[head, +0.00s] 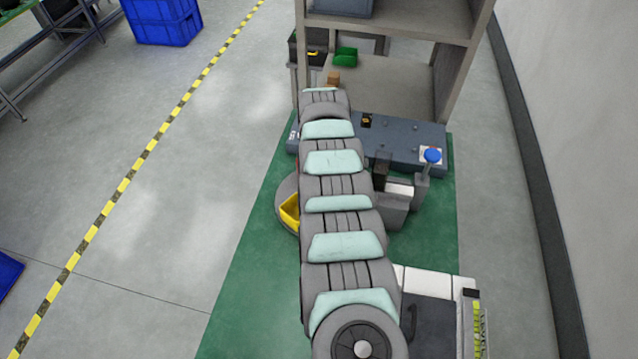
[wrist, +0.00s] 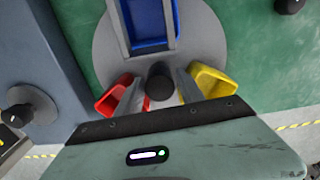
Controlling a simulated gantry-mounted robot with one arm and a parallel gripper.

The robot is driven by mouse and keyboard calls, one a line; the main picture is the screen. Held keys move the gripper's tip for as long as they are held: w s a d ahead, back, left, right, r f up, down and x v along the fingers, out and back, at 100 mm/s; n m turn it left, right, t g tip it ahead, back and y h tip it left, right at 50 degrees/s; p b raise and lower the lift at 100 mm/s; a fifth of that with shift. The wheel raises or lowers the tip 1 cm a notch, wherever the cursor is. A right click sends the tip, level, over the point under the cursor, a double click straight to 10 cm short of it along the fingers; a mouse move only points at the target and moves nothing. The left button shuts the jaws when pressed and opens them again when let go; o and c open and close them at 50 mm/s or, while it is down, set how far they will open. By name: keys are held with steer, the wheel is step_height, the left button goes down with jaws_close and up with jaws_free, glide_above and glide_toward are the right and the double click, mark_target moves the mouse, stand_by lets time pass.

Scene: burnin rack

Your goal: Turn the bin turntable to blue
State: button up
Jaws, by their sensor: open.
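The bin turntable is a round grey disc (wrist: 105,47) in the wrist view. It carries a blue bin (wrist: 148,20) at the top, a red bin (wrist: 112,95) at the left and a yellow bin (wrist: 208,80) at the right. A dark round knob (wrist: 160,82) stands at its middle. My gripper (wrist: 160,92) is open, with its grey fingers apart on either side of the knob; contact cannot be told. In the head view the turntable (head: 285,188) and yellow bin (head: 290,211) show only partly at the left of my arm, which hides my gripper.
A blue-grey bench (head: 405,148) with a blue ball-topped lever (head: 432,156) stands beyond the turntable, below a shelf rack (head: 455,85). Grey blocks (head: 390,208) stand right of my arm. Green mat (head: 245,285) and open floor lie left; a blue crate (head: 162,20) stands far left.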

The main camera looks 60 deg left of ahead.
step_height(320, 180, up, 10)
steer(key=shift+r, duration=0.1)
stand_by(0.7)
